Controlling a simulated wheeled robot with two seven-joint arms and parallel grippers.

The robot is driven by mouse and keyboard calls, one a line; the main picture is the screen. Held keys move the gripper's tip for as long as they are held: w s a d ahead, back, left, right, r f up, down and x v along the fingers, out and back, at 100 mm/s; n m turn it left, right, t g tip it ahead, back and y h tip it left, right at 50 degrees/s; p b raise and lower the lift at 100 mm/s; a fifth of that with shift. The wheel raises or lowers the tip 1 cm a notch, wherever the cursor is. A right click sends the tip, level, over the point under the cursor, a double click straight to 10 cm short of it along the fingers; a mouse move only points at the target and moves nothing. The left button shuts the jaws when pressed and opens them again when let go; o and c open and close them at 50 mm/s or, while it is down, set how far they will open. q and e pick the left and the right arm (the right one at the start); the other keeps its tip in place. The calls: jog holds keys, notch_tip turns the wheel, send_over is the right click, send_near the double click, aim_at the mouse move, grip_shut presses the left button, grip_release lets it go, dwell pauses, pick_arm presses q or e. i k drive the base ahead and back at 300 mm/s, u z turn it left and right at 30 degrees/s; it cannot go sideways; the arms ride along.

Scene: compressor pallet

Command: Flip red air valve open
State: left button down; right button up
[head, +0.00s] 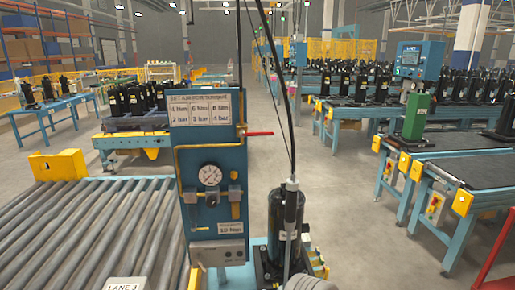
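The red air valve handle (260,133) sticks out level to the right from the right edge of a blue panel (205,155). A yellow pipe (237,100) runs along the panel near it. The panel carries a white label chart, a round pressure gauge (210,175) and yellow fittings below. Neither of my grippers can be made out in the head view, and nothing touches the handle.
A black compressor (285,222) stands right of the panel, with a dark hose or cable hanging above it. A roller conveyor (95,230) lies to the left. Blue tables with black compressors (475,85) stand at right. The floor between is clear.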

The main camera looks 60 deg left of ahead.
aim_at(242, 133)
jog(key=u, duration=1.45)
jog(key=i, duration=0.1)
jog(key=u, duration=0.05)
